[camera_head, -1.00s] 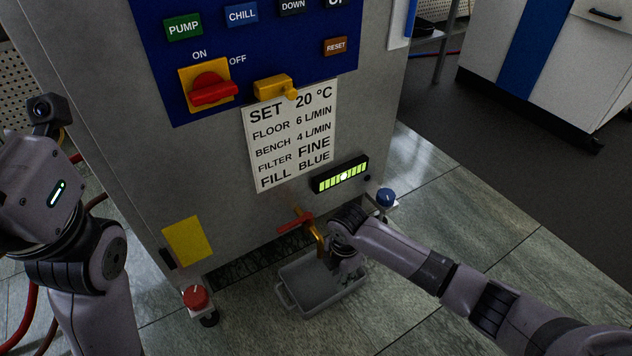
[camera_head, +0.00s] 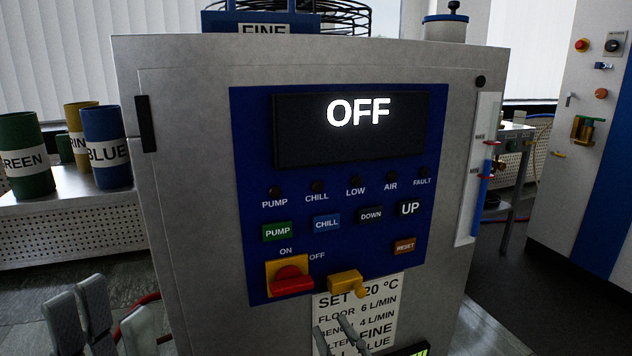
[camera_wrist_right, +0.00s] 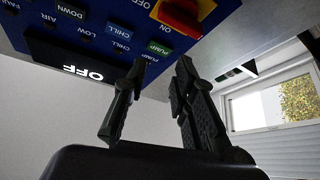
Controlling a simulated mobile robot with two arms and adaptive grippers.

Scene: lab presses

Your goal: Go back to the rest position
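My left gripper (camera_head: 106,308) shows only as grey fingers at the lower left edge of the head view, left of the grey chiller cabinet (camera_head: 190,200). Its fingers stand apart with nothing seen between them. My right gripper (camera_head: 331,325) is at the bottom centre of the head view, in front of the white settings label (camera_head: 385,290). In the right wrist view the right gripper (camera_wrist_right: 161,63) has two dark fingers apart and empty, with the blue control panel (camera_wrist_right: 105,22) beyond them. The display (camera_head: 350,140) reads OFF. Most of both arms is out of view.
A red rotary switch (camera_head: 290,281) and a yellow knob (camera_head: 347,284) sit low on the panel near my right fingers. Green, yellow and blue containers, with the blue one (camera_head: 106,150) in front, stand on a bench at left. Dark floor shows at right.

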